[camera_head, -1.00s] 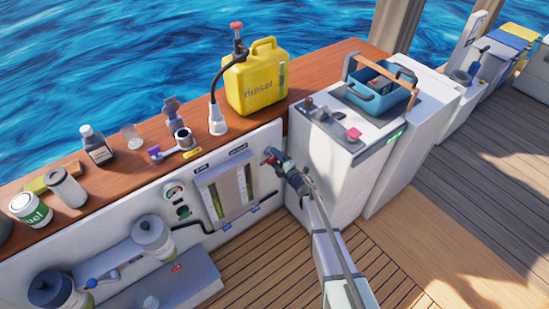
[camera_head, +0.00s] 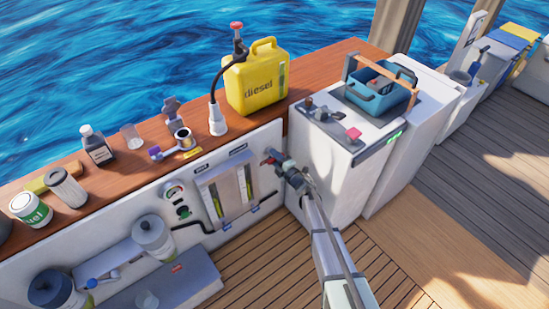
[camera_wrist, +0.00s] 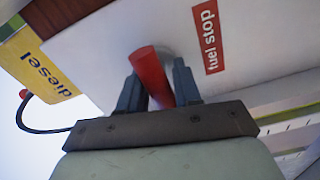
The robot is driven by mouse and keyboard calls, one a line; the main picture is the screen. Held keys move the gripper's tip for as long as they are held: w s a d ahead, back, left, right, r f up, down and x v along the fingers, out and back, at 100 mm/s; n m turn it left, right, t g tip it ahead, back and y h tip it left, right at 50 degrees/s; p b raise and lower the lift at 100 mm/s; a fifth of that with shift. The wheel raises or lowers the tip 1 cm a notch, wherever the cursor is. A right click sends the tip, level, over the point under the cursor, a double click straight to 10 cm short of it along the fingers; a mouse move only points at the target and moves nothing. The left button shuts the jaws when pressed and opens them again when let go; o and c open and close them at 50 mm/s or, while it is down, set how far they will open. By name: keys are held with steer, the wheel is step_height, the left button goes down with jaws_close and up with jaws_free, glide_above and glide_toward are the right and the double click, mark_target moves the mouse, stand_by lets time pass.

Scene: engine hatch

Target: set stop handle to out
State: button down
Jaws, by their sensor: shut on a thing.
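The stop handle is a red cylindrical grip (camera_wrist: 148,72) at the middle of the wrist view, beside a red "fuel stop" label (camera_wrist: 207,37) on the white panel. My gripper (camera_wrist: 156,88) has a dark finger on each side of the red handle and is shut on it. In the head view my gripper (camera_head: 272,160) is at the white front panel, just right of the sight gauges, and a small red bit of the handle (camera_head: 266,163) shows at its tip. The handle's base is mostly hidden by the gripper in the head view.
The sight-gauge plate (camera_head: 228,190) with green tubes is just left of my gripper. The white console (camera_head: 345,165) with levers stands close on the right. A yellow diesel can (camera_head: 257,82) is on the wooden ledge above. Open deck (camera_head: 270,255) lies below.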

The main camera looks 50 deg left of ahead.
steer(key=shift+d, duration=2.6)
steer(key=c, duration=0.9)
jaws_free()
steer(key=shift+d, duration=6.85)
